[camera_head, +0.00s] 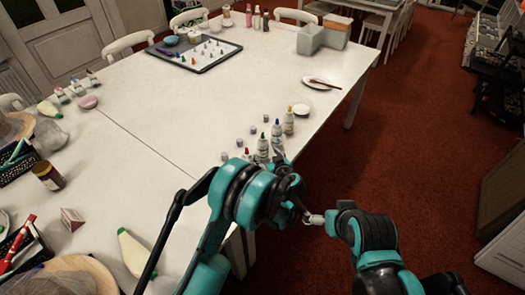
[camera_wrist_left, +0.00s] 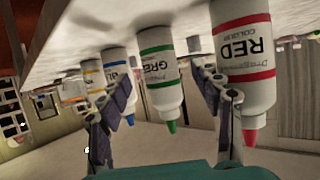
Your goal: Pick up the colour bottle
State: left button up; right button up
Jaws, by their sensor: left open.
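Several white colour bottles stand in a row near the table's edge. In the head view, the red-capped one (camera_head: 247,156) is partly hidden by my left arm; the green-capped (camera_head: 263,147), blue-capped (camera_head: 277,134) and yellow-capped (camera_head: 289,122) ones stand farther back. The left wrist view is upside down. My left gripper (camera_wrist_left: 166,98) is open, its fingers left and right of the GREEN bottle (camera_wrist_left: 159,70) in the picture. Contact cannot be told. The RED bottle (camera_wrist_left: 244,60) is right of the right finger; the blue bottle (camera_wrist_left: 119,75) is behind the left finger.
Small grey caps (camera_head: 252,129) stand beside the bottles. A black tray (camera_head: 199,52) is at the back. The table's middle (camera_head: 190,100) is clear.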

aim_at(265, 152)
pick_arm(q)
jog(key=b+x, duration=0.2)
jog(key=x, duration=0.3)
jog(key=shift+w+a+r, duration=0.1)
jog(key=shift+w, duration=0.1)
jog(key=shift+s+r, duration=0.1)
jog(key=shift+c, duration=0.3)
jog(key=c, duration=0.9)
